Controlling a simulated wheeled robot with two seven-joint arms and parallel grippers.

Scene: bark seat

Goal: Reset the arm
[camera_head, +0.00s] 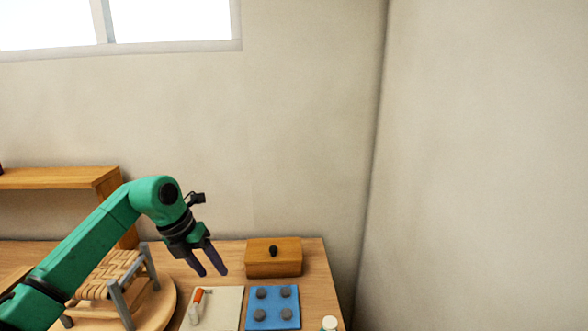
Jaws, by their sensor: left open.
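My left arm comes in from the left as a green arm, bent at the wrist. My left gripper (209,264) points down with its two dark fingers apart and nothing between them. A small stool (114,270) with a woven bark seat and grey legs stands on a round wooden board (160,308), partly hidden behind my left arm. My right gripper is not in view.
A wooden box (288,262) with a dark knob stands at the back right. An orange-handled tool (198,298) lies on a pale mat (227,304). Beside it is a blue tray (272,292) with several grey round pieces. A white bottle (329,323) is at the front edge. A shelf (60,179) stands left.

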